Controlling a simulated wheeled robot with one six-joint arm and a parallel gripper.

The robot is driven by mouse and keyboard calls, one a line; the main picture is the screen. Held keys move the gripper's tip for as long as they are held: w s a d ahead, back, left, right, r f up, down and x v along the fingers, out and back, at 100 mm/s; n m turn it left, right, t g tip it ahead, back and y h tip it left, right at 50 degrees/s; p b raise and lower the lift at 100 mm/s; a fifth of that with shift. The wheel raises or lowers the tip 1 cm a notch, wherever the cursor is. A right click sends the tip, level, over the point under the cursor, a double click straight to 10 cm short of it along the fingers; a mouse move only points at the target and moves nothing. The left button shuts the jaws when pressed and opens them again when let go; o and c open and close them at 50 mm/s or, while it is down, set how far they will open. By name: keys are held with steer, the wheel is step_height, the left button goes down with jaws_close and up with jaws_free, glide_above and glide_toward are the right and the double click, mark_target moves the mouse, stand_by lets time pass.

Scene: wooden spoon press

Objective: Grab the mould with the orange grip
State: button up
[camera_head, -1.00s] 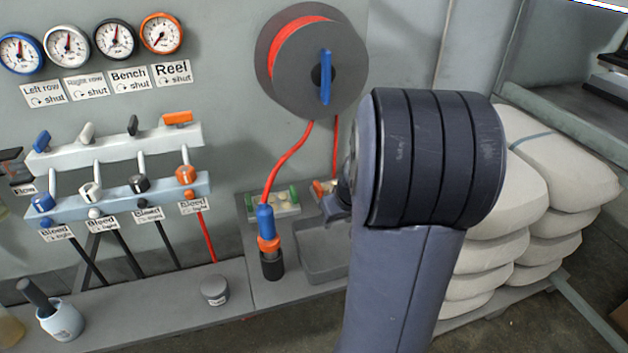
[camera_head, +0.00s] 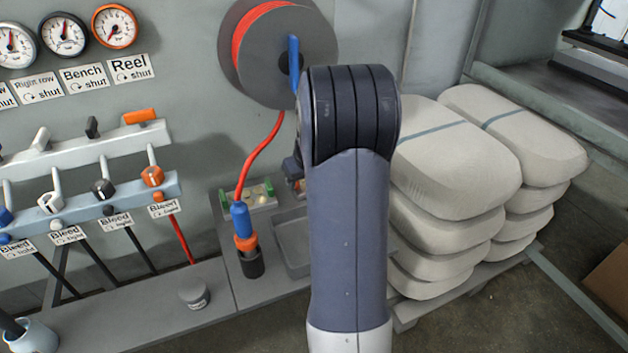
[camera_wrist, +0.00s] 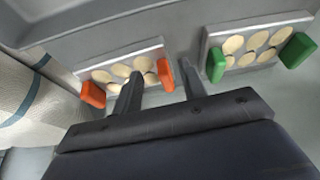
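The mould with orange grips (camera_wrist: 125,68) is a pale grey tray with several cream oval hollows, at the upper left of the wrist view. One orange grip (camera_wrist: 93,95) is at its left end and the other (camera_wrist: 165,75) at its right end. My gripper (camera_wrist: 160,69) is open, its two fingers apart around the line of sight to the right-end grip. I cannot tell whether they touch it. A similar mould with green grips (camera_wrist: 258,46) lies to the right; it also shows in the head view (camera_head: 262,196). In the head view my arm mostly hides the orange-gripped mould.
An upright blue-and-orange hose nozzle (camera_head: 242,228) stands in front of the green-gripped mould, its red hose rising to a reel (camera_head: 318,72). A grey basin (camera_head: 290,262) is beside it. Stacked sacks (camera_head: 455,175) fill the right. A small grey pot (camera_head: 194,293) sits on the bench.

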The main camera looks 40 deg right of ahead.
mark_target(299, 192)
steer(key=w, duration=0.2)
steer(key=shift+w+d, duration=0.2)
steer(key=shift+w, duration=0.2)
steer(key=shift+w+x, duration=0.2)
steer(key=shift+x, duration=0.95)
steer(key=shift+w+f, duration=0.2)
steer(key=shift+f, duration=0.2)
steer(key=shift+c, duration=0.4)
jaws_close()
steer(key=shift+r, duration=0.15)
